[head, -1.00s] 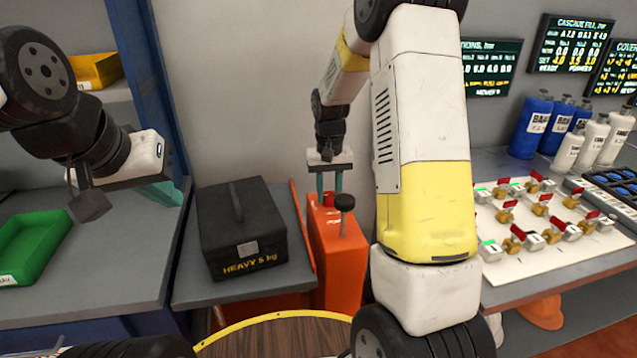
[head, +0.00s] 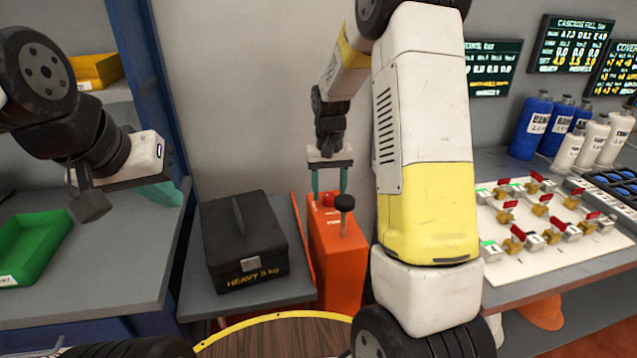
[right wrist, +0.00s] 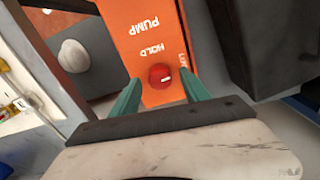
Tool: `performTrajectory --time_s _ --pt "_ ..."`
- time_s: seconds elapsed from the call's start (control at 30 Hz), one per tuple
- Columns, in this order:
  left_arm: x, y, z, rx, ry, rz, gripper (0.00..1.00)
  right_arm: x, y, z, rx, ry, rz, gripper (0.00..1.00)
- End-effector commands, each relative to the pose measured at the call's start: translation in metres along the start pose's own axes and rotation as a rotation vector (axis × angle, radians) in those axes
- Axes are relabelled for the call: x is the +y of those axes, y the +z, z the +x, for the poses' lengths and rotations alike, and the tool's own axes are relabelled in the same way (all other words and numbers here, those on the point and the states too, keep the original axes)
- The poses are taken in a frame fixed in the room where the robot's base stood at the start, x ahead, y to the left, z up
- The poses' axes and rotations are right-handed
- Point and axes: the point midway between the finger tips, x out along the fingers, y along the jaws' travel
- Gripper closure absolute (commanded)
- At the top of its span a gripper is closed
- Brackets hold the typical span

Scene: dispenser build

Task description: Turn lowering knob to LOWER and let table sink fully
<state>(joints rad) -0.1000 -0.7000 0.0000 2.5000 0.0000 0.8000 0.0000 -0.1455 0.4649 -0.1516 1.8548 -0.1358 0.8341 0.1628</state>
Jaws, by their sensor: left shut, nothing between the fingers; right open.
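The red lowering knob (head: 328,200) sits on top of the orange pump unit (head: 338,262), beside a black-headed lever (head: 344,204). In the right wrist view the knob (right wrist: 160,76) has a white mark pointing right, toward a partly hidden label starting with L; HOLD and PUMP also show. My right gripper (head: 329,190) is open at the knob, its teal fingers either side of it; contact is unclear. The grey lift table (head: 197,303) carries a black box (head: 245,250) marked HEAVY 5 kg. My left gripper (head: 167,196) is shut and empty, left of the table.
A grey bench with a green bin (head: 35,245) stands at left, with a blue post (head: 152,80) behind. At right, a bench holds a valve board (head: 550,225) and several bottles. A yellow-edged round surface (head: 275,318) is at the front.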

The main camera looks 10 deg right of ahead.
Motion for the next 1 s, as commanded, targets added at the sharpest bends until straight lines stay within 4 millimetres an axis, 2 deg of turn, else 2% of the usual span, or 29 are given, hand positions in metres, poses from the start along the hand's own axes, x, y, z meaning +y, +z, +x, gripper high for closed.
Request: performTrajectory --time_s 0.2,0.33,0.5,0.83,0.93,1.0 --pt "0.0 0.0 0.0 0.0 0.0 0.0 1.0 0.0 -0.001 -0.039 0.006 -0.001 0.0 0.46" --pt "0.0 0.0 0.0 0.0 0.0 0.0 1.0 0.0 -0.001 -0.058 0.006 -0.001 0.0 0.46" --pt "0.0 0.0 0.0 0.0 0.0 0.0 1.0 0.0 -0.001 -0.068 0.003 -0.001 -0.001 0.46" --pt "0.0 0.0 0.0 0.0 0.0 0.0 1.0 0.0 0.001 -0.071 0.006 -0.003 0.0 0.46" --pt "0.0 0.0 0.0 0.0 0.0 0.0 1.0 0.0 0.009 -0.084 0.03 -0.018 -0.003 0.46" --pt "0.0 0.0 0.0 0.0 0.0 0.0 1.0 0.001 0.022 -0.1 0.06 -0.038 -0.008 0.46"
